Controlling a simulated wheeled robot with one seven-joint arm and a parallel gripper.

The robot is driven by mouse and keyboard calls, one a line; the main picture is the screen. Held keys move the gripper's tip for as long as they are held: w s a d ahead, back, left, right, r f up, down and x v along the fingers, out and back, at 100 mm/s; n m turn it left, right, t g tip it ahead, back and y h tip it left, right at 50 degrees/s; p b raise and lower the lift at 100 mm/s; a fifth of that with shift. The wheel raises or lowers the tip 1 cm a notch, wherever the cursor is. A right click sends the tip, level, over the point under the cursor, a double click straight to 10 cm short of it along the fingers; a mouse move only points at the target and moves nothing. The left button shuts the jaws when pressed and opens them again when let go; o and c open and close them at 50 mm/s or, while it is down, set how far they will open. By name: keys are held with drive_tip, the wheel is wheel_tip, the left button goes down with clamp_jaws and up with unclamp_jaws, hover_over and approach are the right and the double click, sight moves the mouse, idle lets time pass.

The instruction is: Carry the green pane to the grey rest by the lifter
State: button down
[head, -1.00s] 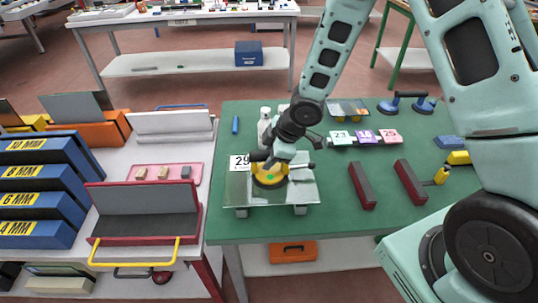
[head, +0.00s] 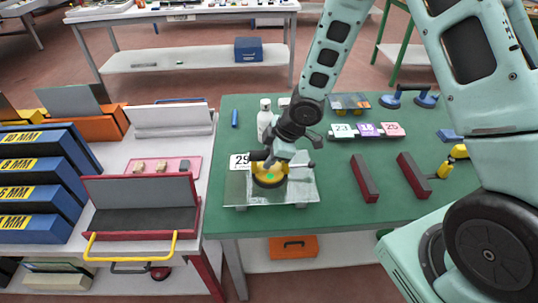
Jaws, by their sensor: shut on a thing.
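My gripper (head: 272,165) is over the left part of the green-topped table, shut on a yellow and black suction cup (head: 258,176). The cup sits on a clear, faintly greenish pane (head: 304,187). The pane lies flat over two small grey supports (head: 302,205); I cannot tell if it touches them. A blue two-cup lifter (head: 408,98) stands at the table's back right. Another small pane (head: 347,101) lies on yellow pieces left of that lifter. I cannot clearly make out a grey rest beside the lifter.
Two red bars with dark tops (head: 364,178) (head: 413,176) lie right of the pane. Number tags (head: 367,130) and a white bottle (head: 264,118) stand behind. A yellow bottle (head: 445,170) is at right. The left bench (head: 140,192) holds racks. Green tabletop is bare between the pane and the bars.

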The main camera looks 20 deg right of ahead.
drive_tip(key=shift+f+b, duration=0.35)
idle(0.4)
drive_tip(key=c, duration=1)
unclamp_jaws()
drive_tip(key=p+v, duration=0.8)
drive_tip(key=v, duration=0.9)
drive_tip(key=shift+s+r, duration=0.1)
drive_tip(key=shift+r, duration=0.1)
